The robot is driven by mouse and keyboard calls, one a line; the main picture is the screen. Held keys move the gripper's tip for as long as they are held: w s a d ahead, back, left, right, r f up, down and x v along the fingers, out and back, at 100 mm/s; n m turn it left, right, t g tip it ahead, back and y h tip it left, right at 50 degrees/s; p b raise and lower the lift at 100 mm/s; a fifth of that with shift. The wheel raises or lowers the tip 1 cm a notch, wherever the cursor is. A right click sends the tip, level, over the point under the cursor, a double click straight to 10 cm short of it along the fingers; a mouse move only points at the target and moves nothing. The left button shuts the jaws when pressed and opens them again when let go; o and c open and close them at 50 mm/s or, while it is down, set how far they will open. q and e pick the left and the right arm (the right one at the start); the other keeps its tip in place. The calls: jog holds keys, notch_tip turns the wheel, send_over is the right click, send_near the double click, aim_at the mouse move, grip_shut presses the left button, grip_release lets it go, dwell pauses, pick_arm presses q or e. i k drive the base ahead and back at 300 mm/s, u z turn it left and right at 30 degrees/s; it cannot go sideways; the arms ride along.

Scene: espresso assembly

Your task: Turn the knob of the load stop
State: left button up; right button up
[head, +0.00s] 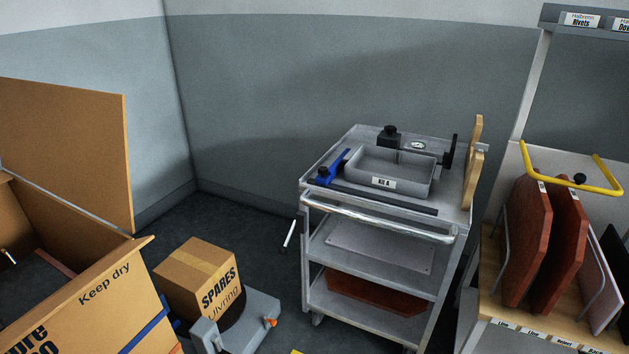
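A yellow bent bar (533,166) spans the front of the rack at the right, above several upright panels. A small black knob (580,179) sits on the middle of this bar; I take the bar for the load stop, but no label confirms it. Another black knob (389,133) stands on a block at the back of the grey cart's top, and a dark upright handle (449,151) is at that top's right. Neither of my grippers is in view, so nothing of mine touches a knob.
The cart (440,205) carries a grey tray (410,186) labelled Kit A. Red-brown panels (527,240) stand in the rack. A spares carton (195,285) sits low beside a large open carton (85,320).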

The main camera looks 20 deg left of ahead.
aim_at(324, 170)
jog(key=z, duration=0.2)
jog(key=i, duration=1.2)
jog(key=u, duration=0.2)
